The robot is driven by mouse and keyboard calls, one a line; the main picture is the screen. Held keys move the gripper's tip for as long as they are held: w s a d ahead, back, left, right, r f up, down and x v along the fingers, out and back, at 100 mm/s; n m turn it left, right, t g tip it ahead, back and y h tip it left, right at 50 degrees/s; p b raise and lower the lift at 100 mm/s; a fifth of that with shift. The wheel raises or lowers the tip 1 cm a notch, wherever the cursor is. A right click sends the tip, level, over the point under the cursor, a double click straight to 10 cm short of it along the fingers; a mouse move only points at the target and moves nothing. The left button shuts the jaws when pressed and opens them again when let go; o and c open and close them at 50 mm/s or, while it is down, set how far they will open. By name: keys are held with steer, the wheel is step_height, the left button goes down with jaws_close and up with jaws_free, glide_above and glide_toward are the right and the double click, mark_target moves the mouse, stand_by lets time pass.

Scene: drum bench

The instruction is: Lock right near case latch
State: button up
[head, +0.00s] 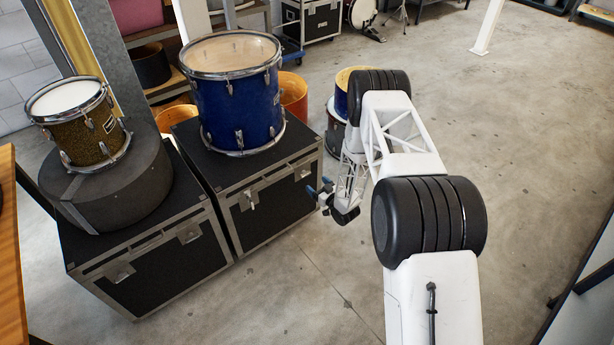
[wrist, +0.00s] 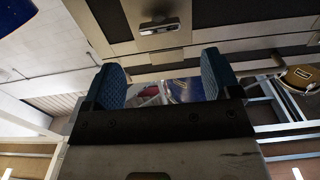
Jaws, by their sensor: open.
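The black right case (head: 262,215) has metal edges and two silver latches on the face toward me. Its left latch (head: 249,200) seems to stand out from the face. Its right latch (head: 303,173) is small, and its lever position cannot be told. My gripper (head: 322,192), with blue finger pads, is just right of and below this right latch, apart from the case. In the wrist view my gripper (wrist: 161,80) is open, with nothing held between the pads. A silver latch (wrist: 159,27) shows beyond the fingers; which one it is cannot be told.
A blue drum (head: 240,105) stands on the right case. The left case (head: 165,268) has latches too, with a round dark case (head: 110,190) and gold drum (head: 85,130) on top. More drums stand behind my arm. The floor (head: 310,290) in front is clear.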

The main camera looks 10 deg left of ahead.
mark_target(307, 175)
stand_by(0.3)
steer(key=shift+x, duration=3.9)
steer(key=c, duration=0.9)
